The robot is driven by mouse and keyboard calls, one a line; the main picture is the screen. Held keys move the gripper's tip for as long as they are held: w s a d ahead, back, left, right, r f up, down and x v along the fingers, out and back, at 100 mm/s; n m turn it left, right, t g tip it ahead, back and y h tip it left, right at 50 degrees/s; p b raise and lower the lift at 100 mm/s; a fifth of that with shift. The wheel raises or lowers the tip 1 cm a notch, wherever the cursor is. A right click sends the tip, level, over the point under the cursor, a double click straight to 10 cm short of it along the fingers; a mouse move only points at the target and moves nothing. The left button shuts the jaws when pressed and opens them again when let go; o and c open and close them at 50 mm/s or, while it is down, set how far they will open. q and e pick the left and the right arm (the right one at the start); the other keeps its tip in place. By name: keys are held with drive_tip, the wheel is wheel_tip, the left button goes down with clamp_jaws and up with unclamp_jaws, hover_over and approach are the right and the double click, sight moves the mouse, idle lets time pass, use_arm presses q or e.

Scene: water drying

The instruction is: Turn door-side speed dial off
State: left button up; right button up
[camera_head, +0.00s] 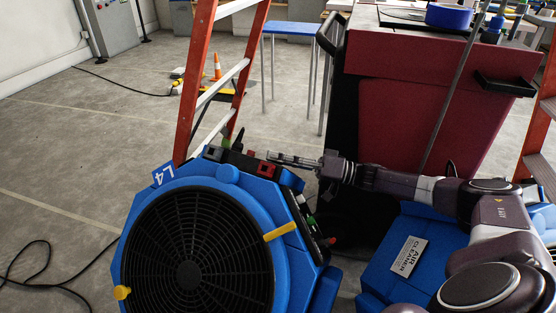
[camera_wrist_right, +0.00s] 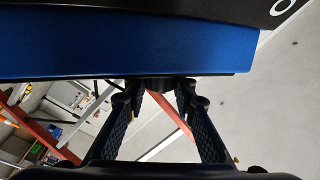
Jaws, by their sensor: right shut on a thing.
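A blue fan unit (camera_head: 286,268) marked L4, with a round black grille, fills the lower left of the head view. Its top edge carries a dark control panel (camera_head: 228,158) with small coloured parts. My right gripper (camera_head: 274,157) reaches in from the right to the panel's right end. In the right wrist view, its two fingers (camera_wrist_right: 160,92) stand on either side of a dark round dial (camera_wrist_right: 165,85) at the blue casing's edge (camera_wrist_right: 110,52), shut on it. The dial's marking and setting are hidden. My left gripper is not in view.
A red cabinet (camera_head: 410,85) stands behind my right arm. An orange ladder (camera_head: 196,75) stands behind the fan. A blue air cleaner (camera_head: 385,270) sits at lower right. Cables lie on the floor at left; open floor (camera_head: 80,140) lies beyond them.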

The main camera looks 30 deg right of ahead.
idle(0.3)
drive_tip(key=o, duration=1.2)
drive_tip(key=shift+c, duration=0.2)
wheel_tip(320, 180, up, 10)
drive_tip(key=shift+f, duration=0.1)
